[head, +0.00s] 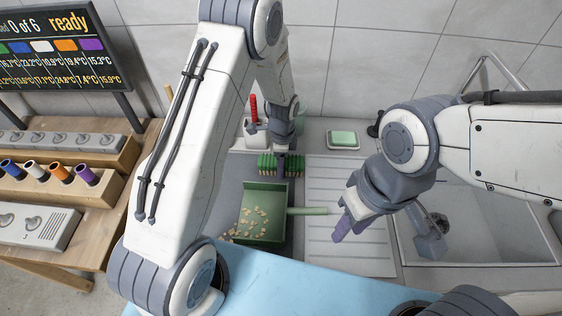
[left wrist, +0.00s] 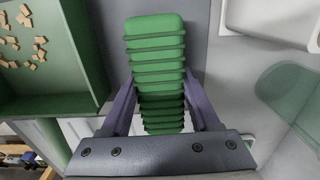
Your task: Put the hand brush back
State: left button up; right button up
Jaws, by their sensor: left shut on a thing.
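The hand brush (head: 267,166), a green block with a row of ridges or tufts, is over the grey counter by the back edge of the dustpan (head: 264,191). My left gripper (head: 283,170) is shut on it. In the left wrist view the brush (left wrist: 155,50) runs between the two purple fingers of my left gripper (left wrist: 160,108). The green dustpan holds several small tan chips. My right gripper (head: 347,228) is at the end of the dustpan's handle; whether its jaws are closed on the handle is hidden.
A white holder (head: 255,139) with a red-handled tool stands behind the brush. A green soap bar (head: 343,136) lies in a dish at the back. A ribbed drainboard (head: 345,180) and a sink (head: 490,215) are at right. A blue surface (head: 285,288) lies in front.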

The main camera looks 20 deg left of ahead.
pick_arm(q)
jog(key=shift+f, duration=0.1)
jog(key=o, duration=1.3)
